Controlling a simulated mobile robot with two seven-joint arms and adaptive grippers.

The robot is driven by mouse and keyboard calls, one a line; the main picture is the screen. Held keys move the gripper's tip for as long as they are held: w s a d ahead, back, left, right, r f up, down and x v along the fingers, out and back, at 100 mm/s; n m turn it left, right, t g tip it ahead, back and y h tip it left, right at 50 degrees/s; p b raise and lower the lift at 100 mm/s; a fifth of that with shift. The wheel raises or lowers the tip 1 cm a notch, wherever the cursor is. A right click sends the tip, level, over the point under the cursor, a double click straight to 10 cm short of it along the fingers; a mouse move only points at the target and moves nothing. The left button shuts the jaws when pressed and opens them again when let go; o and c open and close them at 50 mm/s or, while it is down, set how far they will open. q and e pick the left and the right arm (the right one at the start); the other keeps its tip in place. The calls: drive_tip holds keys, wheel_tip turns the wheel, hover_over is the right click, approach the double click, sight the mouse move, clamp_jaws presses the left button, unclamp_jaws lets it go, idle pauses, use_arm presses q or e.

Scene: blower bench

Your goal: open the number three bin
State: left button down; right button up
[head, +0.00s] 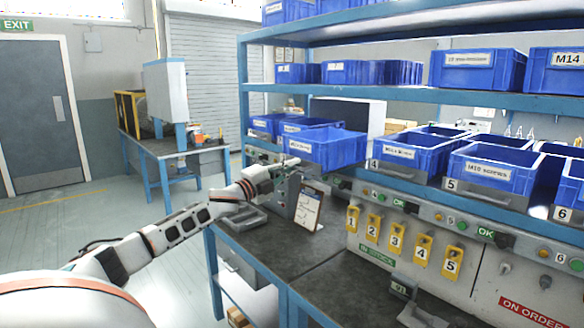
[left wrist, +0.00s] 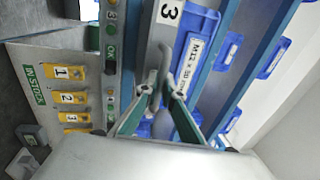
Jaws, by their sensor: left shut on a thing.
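The number three bin (head: 325,148) is a blue open-topped bin on the middle shelf level, left of the bin marked 4. It appears to stick out in front of the neighbouring bins. In the left wrist view its plate marked 3 (left wrist: 169,13) and its blue front with an M12 label (left wrist: 187,62) show sideways. My left gripper (head: 287,163) is at the bin's front. In the left wrist view the gripper's fingers (left wrist: 160,88) are closed on the grey handle (left wrist: 165,62) below the label. My right gripper is not in view.
Bins marked 4 (head: 405,153) and 5 (head: 492,166) stand to the right. Below the shelf are yellow numbered tags (head: 396,238) on a grey panel. A clipboard (head: 308,208) and grey box stand on the dark bench (head: 270,246) under my left gripper. Open floor lies left.

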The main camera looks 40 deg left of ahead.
use_arm(q)
drive_tip(key=c, duration=2.2)
unclamp_jaws()
drive_tip(key=shift+v, duration=6)
